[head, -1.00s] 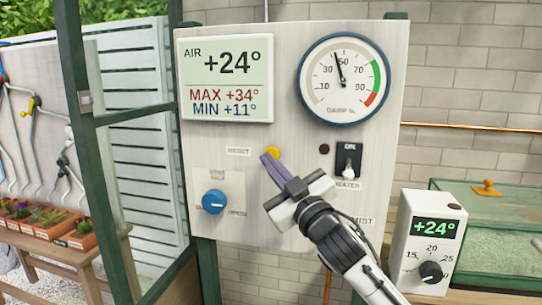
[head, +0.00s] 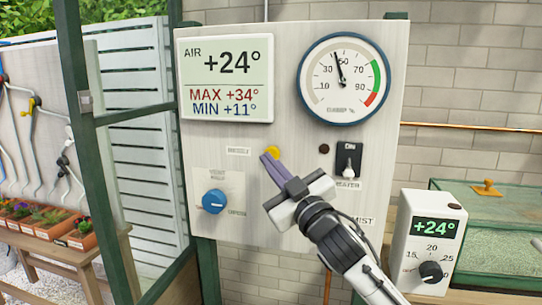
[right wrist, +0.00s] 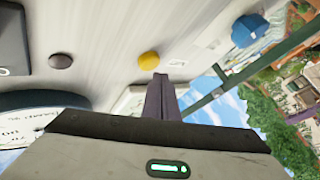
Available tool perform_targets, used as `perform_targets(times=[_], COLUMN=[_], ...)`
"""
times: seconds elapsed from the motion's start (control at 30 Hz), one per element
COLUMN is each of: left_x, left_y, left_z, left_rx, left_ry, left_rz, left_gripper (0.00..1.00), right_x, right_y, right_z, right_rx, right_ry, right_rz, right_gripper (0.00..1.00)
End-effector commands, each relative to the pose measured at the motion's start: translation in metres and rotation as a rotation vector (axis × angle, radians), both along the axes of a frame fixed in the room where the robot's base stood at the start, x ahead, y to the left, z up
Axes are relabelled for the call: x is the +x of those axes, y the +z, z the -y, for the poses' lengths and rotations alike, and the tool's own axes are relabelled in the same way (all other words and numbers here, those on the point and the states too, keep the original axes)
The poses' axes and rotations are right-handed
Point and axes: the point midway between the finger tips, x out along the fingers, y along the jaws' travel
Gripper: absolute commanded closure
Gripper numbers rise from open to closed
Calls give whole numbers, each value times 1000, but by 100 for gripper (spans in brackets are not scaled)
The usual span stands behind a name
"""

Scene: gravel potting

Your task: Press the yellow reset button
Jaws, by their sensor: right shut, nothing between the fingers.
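The yellow reset button (head: 273,152) is on the pale panel (head: 300,220), right of its small label and below the air display. It also shows in the right wrist view (right wrist: 149,61), round and whole, just beyond my fingertips. My right gripper (head: 266,158) is shut and empty, its fingers pointing up at the button. In the head view the fingertips overlap the button's lower left edge. In the right wrist view the fingertips (right wrist: 160,77) look close to it, slightly to one side; I cannot tell whether they touch. My left gripper is not in view.
On the panel are the air display (head: 225,80), the damp gauge (head: 343,80), a blue knob (head: 214,201), a dark round button (head: 324,149) and a heater switch (head: 348,161). A white thermostat box (head: 425,243) stands at lower right.

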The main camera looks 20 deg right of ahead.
Motion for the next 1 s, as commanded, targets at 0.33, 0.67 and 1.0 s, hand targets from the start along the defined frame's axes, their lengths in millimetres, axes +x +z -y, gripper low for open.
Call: perform_targets(times=[0.33, 0.67, 1.0], left_x=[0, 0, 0], left_y=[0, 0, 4], left_z=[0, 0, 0], left_rx=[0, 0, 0], left_ry=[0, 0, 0], left_rz=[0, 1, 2], left_gripper=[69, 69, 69], right_x=[0, 0, 7], right_y=[0, 0, 0], right_z=[0, 0, 5], right_rx=[0, 0, 0], right_ry=[0, 0, 0], right_rz=[0, 0, 0], right_gripper=[100, 100, 100])
